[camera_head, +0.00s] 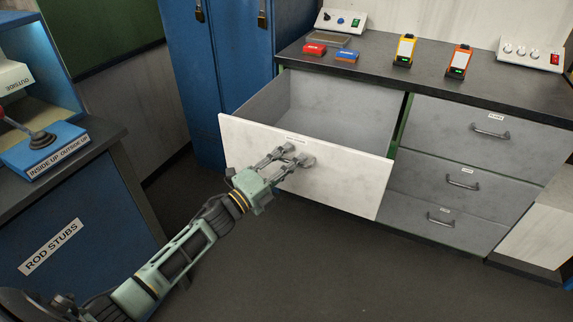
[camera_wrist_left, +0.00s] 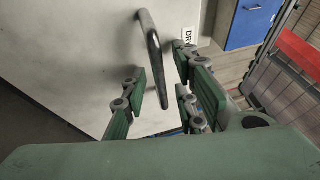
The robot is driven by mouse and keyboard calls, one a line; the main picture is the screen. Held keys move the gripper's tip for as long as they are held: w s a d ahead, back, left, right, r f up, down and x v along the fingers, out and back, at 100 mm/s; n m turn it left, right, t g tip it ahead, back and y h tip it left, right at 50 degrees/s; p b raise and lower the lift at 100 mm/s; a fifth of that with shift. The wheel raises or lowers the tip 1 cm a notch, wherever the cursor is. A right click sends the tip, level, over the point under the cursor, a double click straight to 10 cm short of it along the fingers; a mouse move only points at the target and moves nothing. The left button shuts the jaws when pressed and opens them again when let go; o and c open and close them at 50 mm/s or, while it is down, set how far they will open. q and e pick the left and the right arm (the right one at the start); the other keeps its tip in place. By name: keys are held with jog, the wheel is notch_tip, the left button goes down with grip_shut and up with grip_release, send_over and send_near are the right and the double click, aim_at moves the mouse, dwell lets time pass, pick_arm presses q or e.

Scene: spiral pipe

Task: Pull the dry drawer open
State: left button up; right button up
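The dry drawer (camera_head: 340,173) has a pale front and stands far out of the counter, its grey empty inside showing. Its front also fills the upper left of the left wrist view (camera_wrist_left: 70,60), with a label starting "DR" beside the handle. My left gripper (camera_head: 289,159) is at the drawer front, by its handle. In the left wrist view the dark bar handle (camera_wrist_left: 151,45) reaches down between the fingers (camera_wrist_left: 165,92), which stand apart with gaps around the bar. I see no firm grip on it. My right gripper is not in view.
Several closed grey drawers (camera_head: 478,153) are right of the open one. The countertop (camera_head: 380,62) holds small devices and control boxes. A blue locker (camera_head: 215,60) stands behind left. A blue "ROD STUBS" cabinet (camera_head: 75,225) is at left. The floor (camera_head: 300,270) before the drawer is clear.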

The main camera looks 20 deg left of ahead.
pick_arm(q)
jog(key=v, duration=1.2)
